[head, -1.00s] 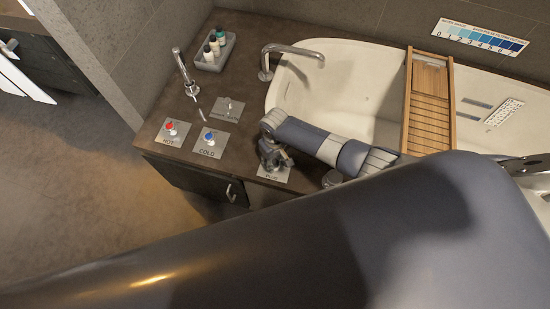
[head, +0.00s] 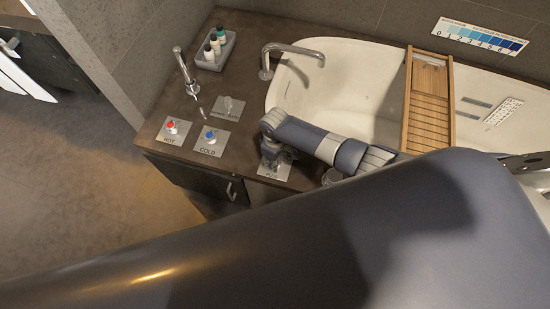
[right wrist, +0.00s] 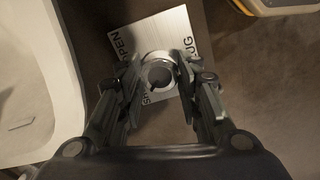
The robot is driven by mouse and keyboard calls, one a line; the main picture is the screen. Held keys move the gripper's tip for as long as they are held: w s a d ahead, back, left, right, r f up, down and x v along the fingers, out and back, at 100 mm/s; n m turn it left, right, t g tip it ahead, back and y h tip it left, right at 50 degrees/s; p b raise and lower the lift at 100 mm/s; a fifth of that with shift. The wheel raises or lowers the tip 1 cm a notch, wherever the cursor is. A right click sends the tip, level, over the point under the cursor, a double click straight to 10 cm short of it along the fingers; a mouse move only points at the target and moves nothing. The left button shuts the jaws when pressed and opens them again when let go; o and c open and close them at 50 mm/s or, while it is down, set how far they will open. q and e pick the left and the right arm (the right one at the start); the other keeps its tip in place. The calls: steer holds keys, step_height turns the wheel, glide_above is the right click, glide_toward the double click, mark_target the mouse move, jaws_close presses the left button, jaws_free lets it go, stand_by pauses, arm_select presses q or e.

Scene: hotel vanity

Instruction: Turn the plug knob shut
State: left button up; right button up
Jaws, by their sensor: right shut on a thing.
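The plug knob (right wrist: 158,72) is a round grey knob with a dark centre, on a square silver plate (right wrist: 172,28) lettered "OPEN", "PLUG" and a partly hidden word starting "SH". In the right wrist view my right gripper (right wrist: 158,78) has one finger on each side of the knob and is shut on it. A dark mark on the knob points toward the lower part of the picture, near the "SH" lettering. In the head view my right gripper (head: 272,160) comes down over the plug plate (head: 275,172) and hides the knob. My left gripper is out of view.
The hot knob (head: 171,127) and cold knob (head: 209,137) sit to the left on the dark counter. A lever plate (head: 228,112), a spout (head: 185,70) and a bottle tray (head: 214,55) stand behind. The tub (head: 345,75) with its wooden caddy (head: 429,115) lies right.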

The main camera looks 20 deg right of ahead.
steer(key=shift+s+f, duration=0.1)
steer(key=o, duration=1.1)
steer(key=shift+c, duration=0.2)
steer(key=shift+r, duration=0.55)
step_height(320, 180, up, 11)
